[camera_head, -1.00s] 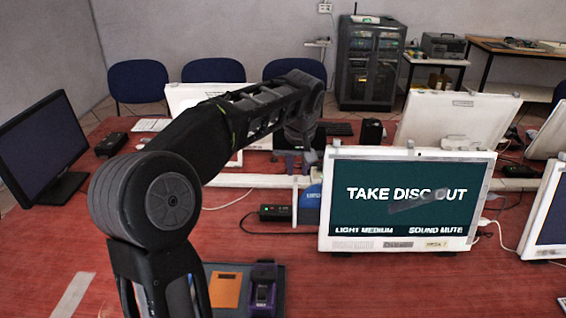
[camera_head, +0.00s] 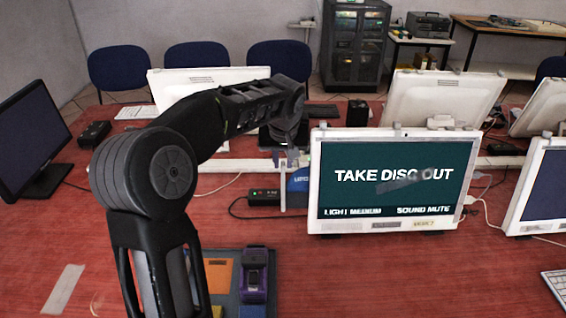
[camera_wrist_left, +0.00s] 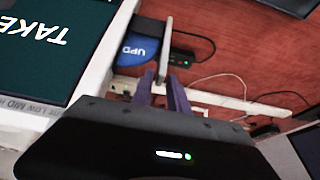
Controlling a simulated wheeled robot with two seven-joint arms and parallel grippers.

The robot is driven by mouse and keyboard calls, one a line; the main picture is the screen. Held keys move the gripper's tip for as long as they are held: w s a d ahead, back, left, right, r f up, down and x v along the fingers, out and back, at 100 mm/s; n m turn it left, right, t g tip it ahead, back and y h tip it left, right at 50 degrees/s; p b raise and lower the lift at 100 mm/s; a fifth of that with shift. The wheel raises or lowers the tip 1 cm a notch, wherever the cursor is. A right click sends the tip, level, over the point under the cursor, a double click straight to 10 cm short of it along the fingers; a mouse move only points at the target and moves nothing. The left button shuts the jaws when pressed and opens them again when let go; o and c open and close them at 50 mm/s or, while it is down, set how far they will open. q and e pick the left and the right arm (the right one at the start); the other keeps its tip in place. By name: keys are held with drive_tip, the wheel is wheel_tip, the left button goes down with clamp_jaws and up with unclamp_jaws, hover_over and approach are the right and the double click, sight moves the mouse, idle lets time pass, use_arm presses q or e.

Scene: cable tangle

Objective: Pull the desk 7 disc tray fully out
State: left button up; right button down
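The desk monitor (camera_head: 392,205) reads "TAKE DISC OUT", with "LIGHT MEDIUM" and "SOUND MUTE" below; its bottom label is too small to read surely. A pale upright piece (camera_head: 283,187), perhaps the disc tray front, stands just off its left edge; in the left wrist view it is a thin grey slab (camera_wrist_left: 166,50). My left gripper (camera_head: 290,157) is at that left edge. In the left wrist view its two purple fingers (camera_wrist_left: 160,88) are apart at the slab's near end; whether they grip it is unclear. My right gripper is out of view.
A black power strip (camera_head: 263,197) and a blue box (camera_head: 299,180) lie behind the slab. A grey board (camera_head: 262,311) with an orange card (camera_head: 218,274) and a purple device (camera_head: 254,272) lies in front. The red table (camera_head: 400,275) before the monitor is clear.

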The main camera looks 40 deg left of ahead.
use_arm(q)
drive_tip(key=shift+x, duration=0.9)
drive_tip(key=shift+c, duration=0.4)
clamp_jaws()
idle(0.4)
